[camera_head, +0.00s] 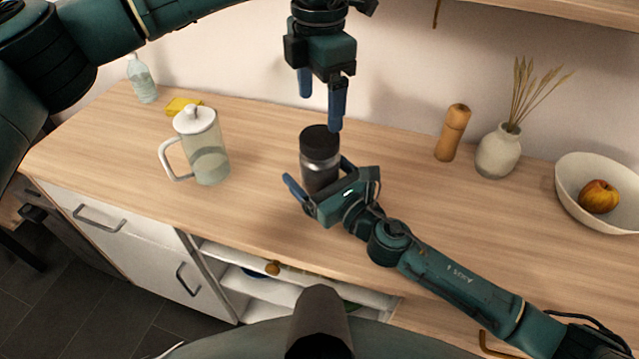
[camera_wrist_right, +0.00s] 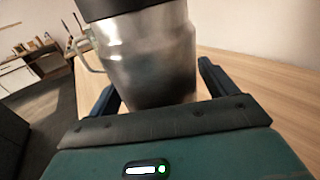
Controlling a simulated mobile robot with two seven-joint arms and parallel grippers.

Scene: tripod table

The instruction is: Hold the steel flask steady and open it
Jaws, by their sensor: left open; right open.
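The steel flask (camera_head: 319,163) stands upright on the wooden counter, with a black lid and a steel band below it. My right gripper (camera_head: 316,170) is open, with one finger on either side of the flask's body. In the right wrist view, the flask (camera_wrist_right: 158,58) stands between the two fingers and its dark lid is cut off by the top edge; I cannot tell whether either finger touches it. My left gripper (camera_head: 321,110) is open and empty above the lid, pointing down. The flask's lower part is partly hidden by my right gripper.
A glass pitcher (camera_head: 208,160) with a white lid stands left of the flask. Behind it are a yellow sponge (camera_head: 184,106) and a clear bottle (camera_head: 142,78). A wooden mill (camera_head: 452,133), a vase (camera_head: 498,152) and a bowl (camera_head: 577,174) with an apple stand right.

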